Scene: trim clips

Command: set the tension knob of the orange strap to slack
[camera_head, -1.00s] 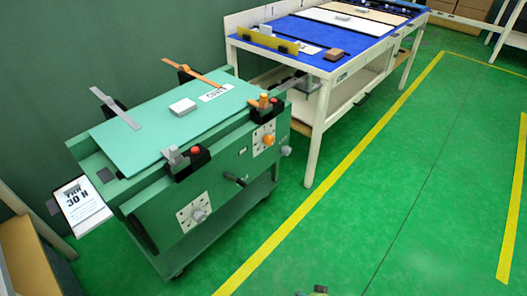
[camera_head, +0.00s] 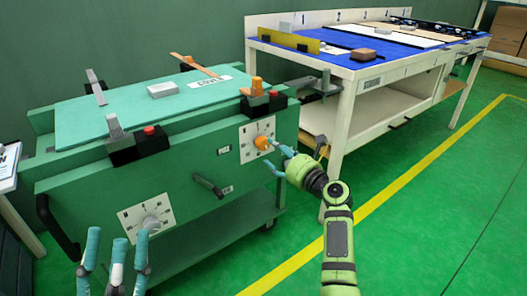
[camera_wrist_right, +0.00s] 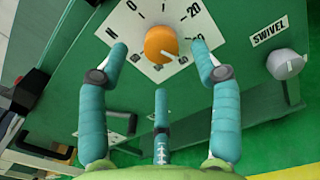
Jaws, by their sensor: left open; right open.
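The orange tension knob (camera_head: 262,142) sits on a white dial plate (camera_head: 246,150) on the green cart's front, below the orange strap's clip (camera_head: 256,88). The orange strap (camera_head: 195,66) shows at the back of the cart top. My right gripper (camera_head: 271,155) is open at the knob. In the right wrist view, the knob (camera_wrist_right: 160,42) lies between its two upper fingers, with gaps on both sides; the third finger is below. A pale mark on the knob points down and right. Fingers cover part of the dial. My left gripper (camera_head: 117,262) is open and empty before the cart.
A grey knob (camera_head: 151,224) on a second dial plate is at the lower left of the cart front. A dark handle (camera_head: 208,186) sticks out between the dials. A grey swivel knob (camera_wrist_right: 285,64) is right of the dial. A white workbench (camera_head: 345,125) stands behind right.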

